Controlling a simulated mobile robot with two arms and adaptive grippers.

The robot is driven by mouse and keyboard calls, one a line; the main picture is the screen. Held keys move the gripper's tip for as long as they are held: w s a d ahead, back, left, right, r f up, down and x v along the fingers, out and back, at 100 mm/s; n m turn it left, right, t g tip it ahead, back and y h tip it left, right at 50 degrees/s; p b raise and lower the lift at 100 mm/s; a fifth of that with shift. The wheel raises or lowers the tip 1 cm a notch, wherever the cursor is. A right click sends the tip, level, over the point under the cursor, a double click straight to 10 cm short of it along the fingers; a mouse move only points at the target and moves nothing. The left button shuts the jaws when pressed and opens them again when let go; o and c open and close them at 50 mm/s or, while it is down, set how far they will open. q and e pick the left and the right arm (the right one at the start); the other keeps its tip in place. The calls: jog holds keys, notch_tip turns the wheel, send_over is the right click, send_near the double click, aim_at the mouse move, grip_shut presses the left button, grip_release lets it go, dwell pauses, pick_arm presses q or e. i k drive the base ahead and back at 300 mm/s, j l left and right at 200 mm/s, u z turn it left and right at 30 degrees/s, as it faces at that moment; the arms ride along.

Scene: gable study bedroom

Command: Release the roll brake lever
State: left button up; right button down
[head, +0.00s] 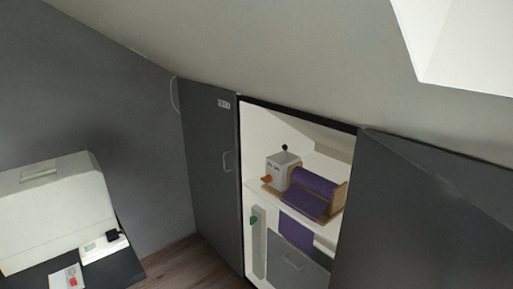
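Inside an open cupboard under the sloping ceiling, a purple roll (313,182) lies in a tan wooden holder (340,198) on a white shelf. A grey box (283,172) with small dark lettering stands to its left. A thin stem with a black ball knob (285,148) rises upright from the box. An orange part (267,180) sticks out at the box's lower left. I cannot tell for certain which of these is the brake lever. Purple material hangs below the shelf front (296,232). Neither of my grippers is in view.
A grey door (209,170) stands left of the opening; a dark panel (415,210) covers its right side. Below the shelf are a green knob (254,221) and a grey drawer front (290,268). A white case (55,210) stands at left. Some wooden floor (170,265) is clear.

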aim_at(284, 146)
jog(key=i+j+u, duration=0.15)
jog(key=i+u, duration=0.15)
jog(key=i, duration=0.15)
jog(key=i+u, duration=0.3)
jog(key=i+j, duration=0.05)
jog(key=i, duration=0.05)
